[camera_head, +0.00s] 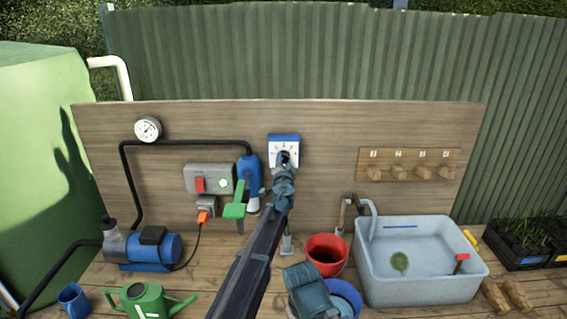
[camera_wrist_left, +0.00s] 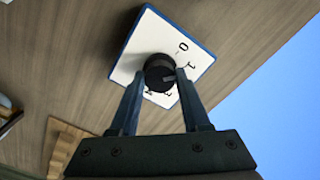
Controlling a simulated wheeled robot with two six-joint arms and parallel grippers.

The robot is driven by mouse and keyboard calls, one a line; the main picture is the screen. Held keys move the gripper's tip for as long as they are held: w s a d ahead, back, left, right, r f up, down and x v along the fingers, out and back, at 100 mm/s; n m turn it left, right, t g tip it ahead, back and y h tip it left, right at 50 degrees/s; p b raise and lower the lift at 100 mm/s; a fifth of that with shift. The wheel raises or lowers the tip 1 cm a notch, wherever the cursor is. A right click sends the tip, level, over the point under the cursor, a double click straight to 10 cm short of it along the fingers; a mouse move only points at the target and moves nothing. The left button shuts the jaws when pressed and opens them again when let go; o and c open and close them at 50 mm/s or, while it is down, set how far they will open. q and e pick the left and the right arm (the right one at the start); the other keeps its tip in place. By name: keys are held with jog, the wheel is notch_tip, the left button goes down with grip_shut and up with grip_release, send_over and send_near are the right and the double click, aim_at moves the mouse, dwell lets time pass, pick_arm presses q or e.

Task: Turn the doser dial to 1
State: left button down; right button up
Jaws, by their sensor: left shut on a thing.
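The doser (camera_head: 284,141) is a white-faced box with blue edges on the wooden back panel. In the left wrist view its face (camera_wrist_left: 133,58) shows printed numbers, with 0 and 1 readable near its right side. Its black round dial (camera_wrist_left: 157,72) has a lighter grey mark toward the lower right; I cannot tell exactly which number it points at. My left gripper (camera_head: 285,163) reaches up to the doser. In the left wrist view its two fingers (camera_wrist_left: 158,76) are shut on the dial, one on each side.
A grey switch box (camera_head: 209,178) and a blue canister (camera_head: 249,178) are left of the doser. A red bucket (camera_head: 327,262) and a water-filled basin (camera_head: 372,262) stand below right. Wooden pegs (camera_head: 398,172) are on the panel to the right. A green watering can (camera_head: 143,303) stands front left.

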pick_arm(q)
jog(key=shift+m, duration=0.6)
jog(key=shift+c, duration=1.8)
grip_release()
jog(key=shift+s, duration=0.15)
jog(key=s, duration=1.3)
jog(key=shift+s, duration=0.35)
